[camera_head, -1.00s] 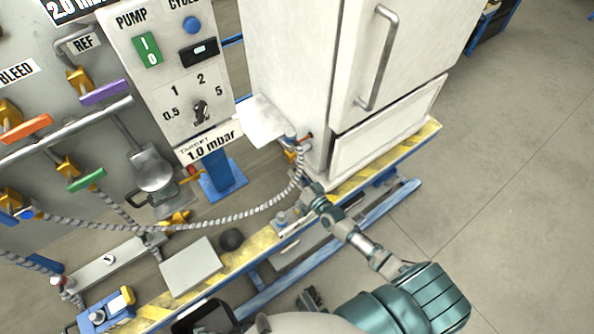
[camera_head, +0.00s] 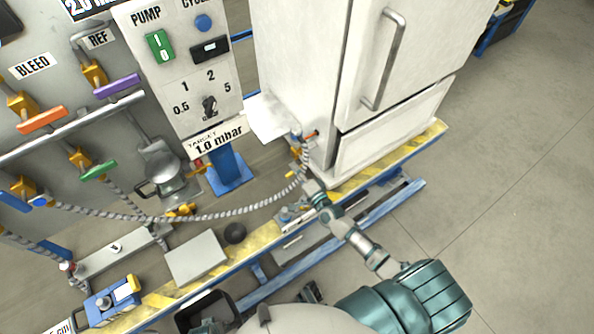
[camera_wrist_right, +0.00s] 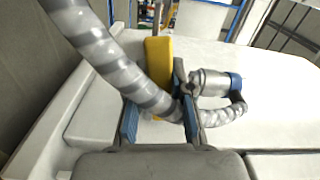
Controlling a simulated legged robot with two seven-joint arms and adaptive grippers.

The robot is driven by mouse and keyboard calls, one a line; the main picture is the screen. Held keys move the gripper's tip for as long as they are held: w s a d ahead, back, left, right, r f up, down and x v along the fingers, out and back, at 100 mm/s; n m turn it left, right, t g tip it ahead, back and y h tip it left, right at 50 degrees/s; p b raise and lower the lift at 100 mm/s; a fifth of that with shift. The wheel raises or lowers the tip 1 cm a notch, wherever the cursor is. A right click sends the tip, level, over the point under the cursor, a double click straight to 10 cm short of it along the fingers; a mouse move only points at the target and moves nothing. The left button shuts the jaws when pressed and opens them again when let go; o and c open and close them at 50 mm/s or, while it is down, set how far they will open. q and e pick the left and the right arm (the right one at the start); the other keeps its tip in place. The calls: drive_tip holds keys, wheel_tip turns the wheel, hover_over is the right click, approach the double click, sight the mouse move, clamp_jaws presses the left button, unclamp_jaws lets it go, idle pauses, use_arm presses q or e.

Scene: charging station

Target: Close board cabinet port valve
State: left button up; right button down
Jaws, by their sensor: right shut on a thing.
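The white cabinet (camera_head: 395,70) stands at the back right of the head view. Its port valve with a yellow handle (camera_wrist_right: 158,62) shows in the wrist view, and a small yellow bit (camera_head: 291,175) shows by the cabinet's lower left corner in the head view. My right gripper (camera_wrist_right: 160,122) has its blue-padded fingers on either side of the handle's lower part and is shut on it. It also shows in the head view (camera_head: 305,178), small and partly hidden. A grey striped hose (camera_wrist_right: 128,70) crosses in front of the handle and hides part of the grip. My left gripper is not in view.
The hose (camera_head: 230,213) sags from the cabinet to the left panel. That panel carries orange (camera_head: 42,120), purple (camera_head: 118,86) and green (camera_head: 98,170) handles. A grey plate (camera_head: 196,257) and a dark ball (camera_head: 235,233) lie near the yellow-striped edge (camera_head: 260,242).

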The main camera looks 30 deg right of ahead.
drive_tip(key=shift+s+a+f+m, duration=0.15)
drive_tip(key=shift+f+m, duration=0.1)
drive_tip(key=shift+m, duration=0.35)
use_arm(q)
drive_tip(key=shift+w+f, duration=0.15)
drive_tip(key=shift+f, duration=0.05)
use_arm(e)
drive_tip(key=shift+r+m, duration=0.15)
drive_tip(key=shift+m, duration=0.25)
drive_tip(key=c, duration=1.2)
unclamp_jaws()
drive_tip(key=shift+o, duration=1)
drive_tip(key=shift+r, duration=0.25)
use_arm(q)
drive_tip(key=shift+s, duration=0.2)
use_arm(e)
drive_tip(key=s+d, duration=0.2)
drive_tip(key=s, duration=0.9)
drive_tip(key=shift+s, duration=0.35)
